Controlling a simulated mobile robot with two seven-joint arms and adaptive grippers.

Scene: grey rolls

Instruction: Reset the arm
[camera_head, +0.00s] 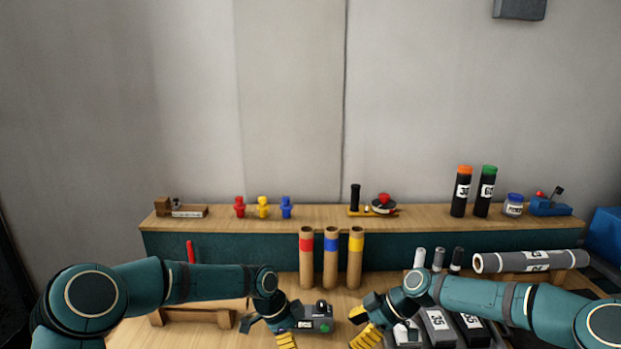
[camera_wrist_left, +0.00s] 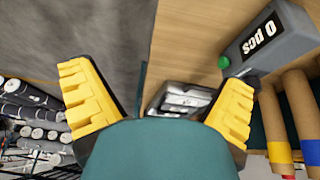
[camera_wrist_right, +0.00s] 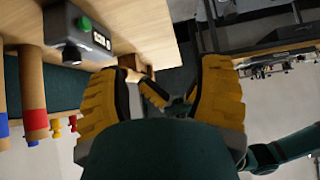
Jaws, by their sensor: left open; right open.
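My left gripper (camera_head: 287,341) is low in the middle of the head view, beside a grey box with a green button (camera_head: 314,318). In the left wrist view its yellow fingers (camera_wrist_left: 160,112) are spread wide with nothing between them. My right gripper (camera_head: 366,332) is just right of that box, above the wooden bench. In the right wrist view its fingers (camera_wrist_right: 160,100) are apart and empty. The box also shows in the left wrist view (camera_wrist_left: 266,38) and at the upper left of the right wrist view (camera_wrist_right: 75,35).
Three brown tubes with red (camera_head: 306,258), blue (camera_head: 331,258) and yellow (camera_head: 356,258) bands stand behind the grippers. A grey roll (camera_head: 530,261) lies at the right. Dark blocks (camera_head: 438,326) sit by my right arm. A wooden shelf (camera_head: 330,212) with small items runs along the back.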

